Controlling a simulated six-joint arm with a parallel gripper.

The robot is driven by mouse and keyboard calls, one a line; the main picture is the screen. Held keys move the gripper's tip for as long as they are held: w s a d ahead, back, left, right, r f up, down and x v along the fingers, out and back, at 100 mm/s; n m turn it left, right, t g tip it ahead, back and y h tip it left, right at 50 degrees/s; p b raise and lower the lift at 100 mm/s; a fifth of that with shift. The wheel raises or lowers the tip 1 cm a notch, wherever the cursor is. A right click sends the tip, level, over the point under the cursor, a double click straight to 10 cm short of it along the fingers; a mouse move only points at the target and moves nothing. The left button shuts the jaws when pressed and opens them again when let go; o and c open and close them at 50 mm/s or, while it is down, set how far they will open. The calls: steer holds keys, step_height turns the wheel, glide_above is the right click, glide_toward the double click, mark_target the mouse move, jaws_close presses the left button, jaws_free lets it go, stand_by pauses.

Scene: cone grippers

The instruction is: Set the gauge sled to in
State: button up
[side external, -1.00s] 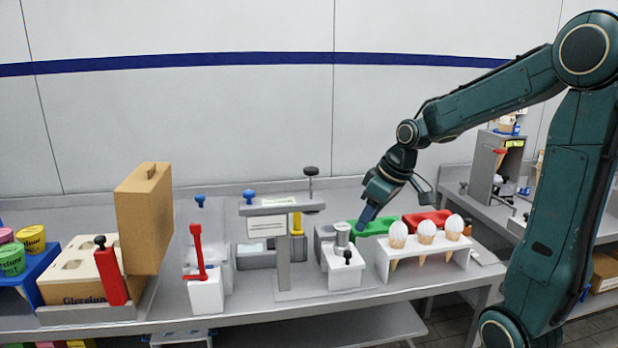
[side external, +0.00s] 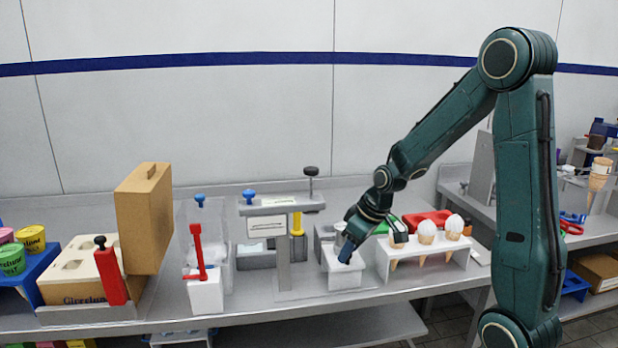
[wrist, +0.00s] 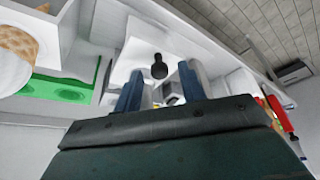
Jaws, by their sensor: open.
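A white block (side external: 345,278) with a black knob stands on the bench, left of the cone rack; no label marks it as the gauge sled. In the side view my gripper (side external: 347,250) is down at the block's top and hides the knob. In the wrist view the black knob (wrist: 159,68) shows between the blue fingertips of my gripper (wrist: 161,72), with room on both sides. The gripper is open and holds nothing. Whether the fingers are level with the knob is unclear.
A white rack (side external: 440,265) with several wrapped cones stands close on the right. A grey stand (side external: 283,240) with a sign and top knob is on the left. A green tray (side external: 383,225) and a red tray (side external: 428,219) lie behind. The bench's front strip is clear.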

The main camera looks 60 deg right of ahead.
jaws_close()
stand_by(0.3)
steer(key=w+a, duration=0.6)
stand_by(0.8)
steer(key=shift+c, duration=0.7)
jaws_free()
steer(key=shift+w, duration=0.1)
steer(key=shift+o, duration=0.7)
